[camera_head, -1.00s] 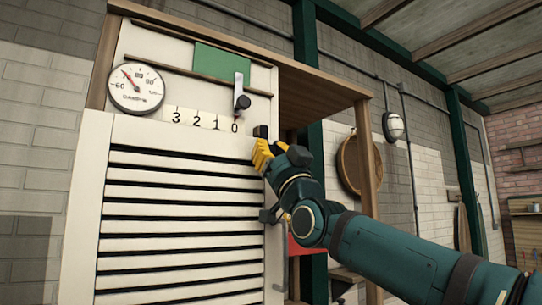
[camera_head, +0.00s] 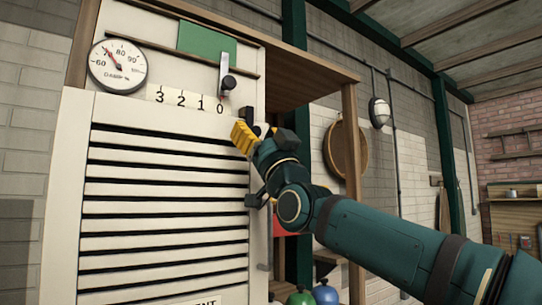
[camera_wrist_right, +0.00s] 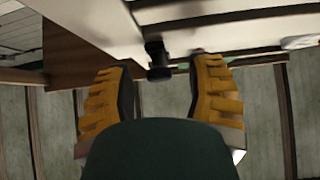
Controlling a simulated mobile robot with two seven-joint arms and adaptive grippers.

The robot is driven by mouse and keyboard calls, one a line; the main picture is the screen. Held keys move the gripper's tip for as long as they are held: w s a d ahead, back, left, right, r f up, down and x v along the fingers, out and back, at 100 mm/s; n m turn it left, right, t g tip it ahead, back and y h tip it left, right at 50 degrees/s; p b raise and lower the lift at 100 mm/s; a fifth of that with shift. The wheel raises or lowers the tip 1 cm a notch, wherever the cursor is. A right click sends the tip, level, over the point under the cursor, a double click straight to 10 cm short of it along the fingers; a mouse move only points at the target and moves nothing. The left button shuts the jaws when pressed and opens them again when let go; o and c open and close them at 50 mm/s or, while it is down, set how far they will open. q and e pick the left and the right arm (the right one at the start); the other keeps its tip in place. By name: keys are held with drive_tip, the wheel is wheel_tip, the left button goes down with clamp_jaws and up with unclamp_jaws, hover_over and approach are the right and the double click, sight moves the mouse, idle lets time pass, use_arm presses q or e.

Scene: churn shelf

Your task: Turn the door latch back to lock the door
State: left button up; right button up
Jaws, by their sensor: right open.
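The white louvred door (camera_head: 68,190) fills the left of the head view and looks closed against its cabinet. A small black latch (camera_head: 247,115) sits near its upper right edge. My right gripper (camera_head: 246,137), with yellow fingers, is just below the latch in the head view. In the right wrist view the black latch (camera_wrist_right: 157,60) lies between the two open fingers (camera_wrist_right: 160,95), with gaps on both sides; neither finger appears to touch it. The latch's exact turn is hard to tell. My left gripper is not in view.
Above the door are a round dial gauge (camera_head: 118,66), a 3-2-1-0 scale (camera_head: 186,100) and a slider with a black knob (camera_head: 228,84). A wooden post (camera_head: 352,180) stands right of the cabinet. Coloured round objects (camera_head: 325,293) show low behind my arm.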

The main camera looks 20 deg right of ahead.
drive_tip(key=v, duration=1.1)
idle(0.4)
